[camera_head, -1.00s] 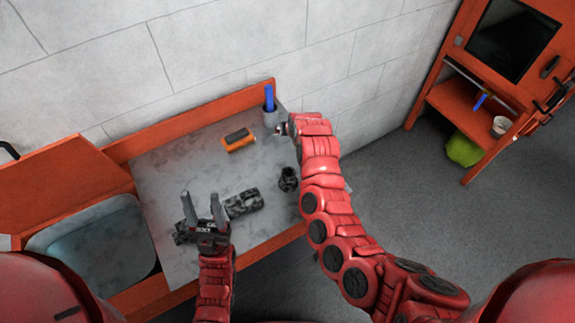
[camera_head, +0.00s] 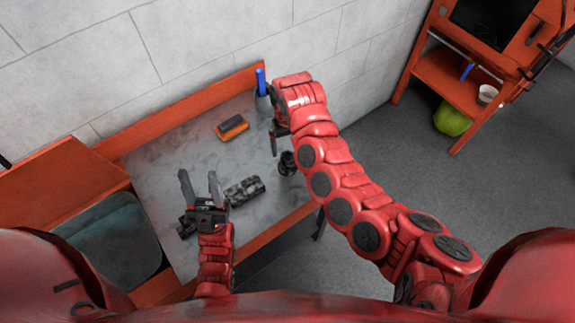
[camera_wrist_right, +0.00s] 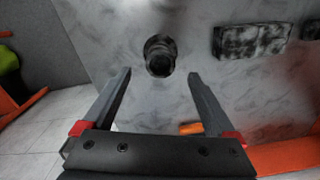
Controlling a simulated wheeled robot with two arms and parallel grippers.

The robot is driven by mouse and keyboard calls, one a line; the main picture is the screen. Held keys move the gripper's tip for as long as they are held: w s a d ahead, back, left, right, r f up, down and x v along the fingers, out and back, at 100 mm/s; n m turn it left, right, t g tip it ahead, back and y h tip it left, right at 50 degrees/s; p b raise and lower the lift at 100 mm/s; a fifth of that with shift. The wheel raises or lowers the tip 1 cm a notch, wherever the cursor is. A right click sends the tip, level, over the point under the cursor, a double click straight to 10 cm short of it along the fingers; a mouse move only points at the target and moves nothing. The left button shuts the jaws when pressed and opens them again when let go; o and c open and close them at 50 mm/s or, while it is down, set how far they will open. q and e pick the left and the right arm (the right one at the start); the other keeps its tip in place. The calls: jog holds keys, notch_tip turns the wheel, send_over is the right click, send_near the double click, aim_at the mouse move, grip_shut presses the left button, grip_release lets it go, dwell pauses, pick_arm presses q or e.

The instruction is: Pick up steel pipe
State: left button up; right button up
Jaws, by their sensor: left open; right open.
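A short dark round piece (camera_head: 287,163), which may be the steel pipe, stands on the grey table top (camera_head: 180,160). It also shows in the right wrist view (camera_wrist_right: 160,57), beyond the fingers and between their lines. My right gripper (camera_head: 273,145) is open and empty above the table, just behind and left of the round piece, partly hidden by its own arm. My left gripper (camera_head: 200,184) is open and empty above the front of the table. A mottled dark block (camera_head: 244,191) lies right of it, and another dark piece (camera_head: 186,228) is partly hidden beneath it.
An orange and black block (camera_head: 232,127) lies near the raised orange back edge. A blue item (camera_head: 260,79) stands in a grey holder at the back right corner. A basin (camera_head: 115,245) is at the left. Open floor and an orange shelf unit (camera_head: 455,80) are at the right.

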aim_at(287, 156)
notch_tip(287, 156, down, 3)
jog(key=shift+f+b, duration=0.2)
jog(key=shift+b, duration=0.45)
jog(key=f+b, duration=0.1)
jog(key=f, duration=0.1)
jog(key=f+b, duration=0.2)
jog(key=shift+w+f, duration=0.2)
jog(key=shift+f, duration=0.15)
jog(key=shift+r, duration=0.1)
jog(key=shift+c, duration=0.2)
jog(key=shift+s, duration=0.1)
jog(key=shift+c, duration=1.2)
grip_shut()
